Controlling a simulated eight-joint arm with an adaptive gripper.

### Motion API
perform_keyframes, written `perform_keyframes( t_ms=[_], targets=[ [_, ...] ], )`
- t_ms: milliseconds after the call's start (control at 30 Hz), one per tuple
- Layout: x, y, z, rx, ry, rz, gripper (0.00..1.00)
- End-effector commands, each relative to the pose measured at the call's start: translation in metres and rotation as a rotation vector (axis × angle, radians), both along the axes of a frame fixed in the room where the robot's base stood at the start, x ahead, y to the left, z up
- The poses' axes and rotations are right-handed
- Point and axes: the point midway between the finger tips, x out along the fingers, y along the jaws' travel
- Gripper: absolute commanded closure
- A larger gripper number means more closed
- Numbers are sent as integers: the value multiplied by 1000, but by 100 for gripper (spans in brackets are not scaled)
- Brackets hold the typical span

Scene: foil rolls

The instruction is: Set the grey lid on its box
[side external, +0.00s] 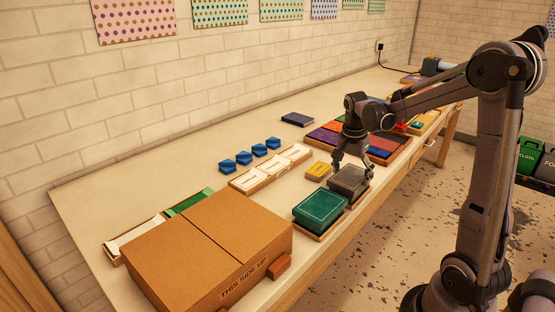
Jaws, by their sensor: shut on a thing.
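The grey lid (346,184) is at the right of the long table, just behind and to the right of a green box (320,208). My gripper (352,172) points down at the lid, with its fingers at the lid's sides. It is shut on the lid. The lid looks level. A box beneath it is hidden, so I cannot tell whether the lid rests on it or hangs just above.
Behind my gripper is a sectioned tray of coloured pieces (384,150). A large cardboard box (205,245) fills the table's near end.

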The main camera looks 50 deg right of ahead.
Motion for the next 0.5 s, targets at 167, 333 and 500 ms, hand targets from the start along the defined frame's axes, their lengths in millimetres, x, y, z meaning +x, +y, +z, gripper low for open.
perform_keyframes(
  t_ms=[167, 333, 500],
  targets=[
    [0, 0, -2, 0, 0, 0, 45],
    [0, 0, -4, 0, 0, 0, 45],
    [0, 0, -6, 0, 0, 0, 2]
  ],
)
